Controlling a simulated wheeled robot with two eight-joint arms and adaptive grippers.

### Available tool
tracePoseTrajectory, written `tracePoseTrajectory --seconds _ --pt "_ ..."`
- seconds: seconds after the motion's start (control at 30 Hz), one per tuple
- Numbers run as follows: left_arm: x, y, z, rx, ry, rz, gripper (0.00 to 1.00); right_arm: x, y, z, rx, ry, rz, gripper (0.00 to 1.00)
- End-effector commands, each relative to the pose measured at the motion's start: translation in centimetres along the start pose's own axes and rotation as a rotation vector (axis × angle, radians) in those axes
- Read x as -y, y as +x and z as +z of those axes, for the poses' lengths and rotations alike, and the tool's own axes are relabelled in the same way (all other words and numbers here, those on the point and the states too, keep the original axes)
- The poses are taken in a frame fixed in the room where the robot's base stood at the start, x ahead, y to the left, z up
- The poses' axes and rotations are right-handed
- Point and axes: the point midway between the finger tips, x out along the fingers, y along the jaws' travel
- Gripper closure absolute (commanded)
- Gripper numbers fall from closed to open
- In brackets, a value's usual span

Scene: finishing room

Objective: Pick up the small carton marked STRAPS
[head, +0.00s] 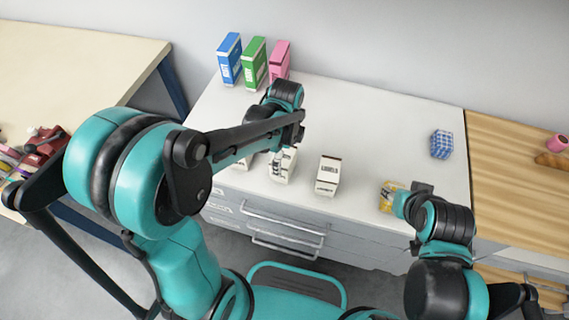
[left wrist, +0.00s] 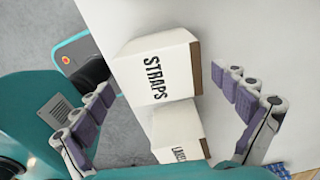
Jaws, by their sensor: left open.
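The small white carton marked STRAPS (left wrist: 152,72) shows in the left wrist view, its label readable and one side brown. My left gripper (left wrist: 172,88) is open, with one finger on each side of the carton and visible gaps to it. In the head view my left gripper (head: 276,160) is over the white table at a white carton (head: 287,168), partly hidden by the fingers; its label cannot be read there. My right gripper (head: 402,204) is at the table's front right; its fingers cannot be made out.
A similar carton marked LABELS (head: 327,175) stands close by on the right. Another pale carton (head: 243,163) is partly hidden under my left arm. Blue, green and pink boxes (head: 254,63) stand at the back. A yellow packet (head: 388,194) lies by my right gripper; a blue checked block (head: 441,144) stands beyond.

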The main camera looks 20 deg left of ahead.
Motion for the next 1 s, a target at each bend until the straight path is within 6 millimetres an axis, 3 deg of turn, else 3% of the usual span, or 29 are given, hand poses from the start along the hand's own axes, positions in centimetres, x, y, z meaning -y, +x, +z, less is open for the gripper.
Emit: tracePoseTrajectory --seconds 0.2,0.47,0.7,1.0 --pt "0.3 3.7 0.7 0.0 0.0 -0.001 0.03 0.0 1.8 1.3 0.0 0.0 0.0 0.6" --pt "0.2 4.0 0.7 0.0 -0.001 -0.001 0.03 0.0 1.8 1.3 0.0 0.0 0.0 0.6" --pt "0.2 4.0 0.7 0.0 -0.001 -0.001 0.63 0.0 1.8 1.3 0.0 0.0 0.0 0.6" --pt "0.2 3.8 0.7 0.0 -0.002 -0.001 0.64 0.0 1.7 1.2 0.0 0.0 0.0 0.6"
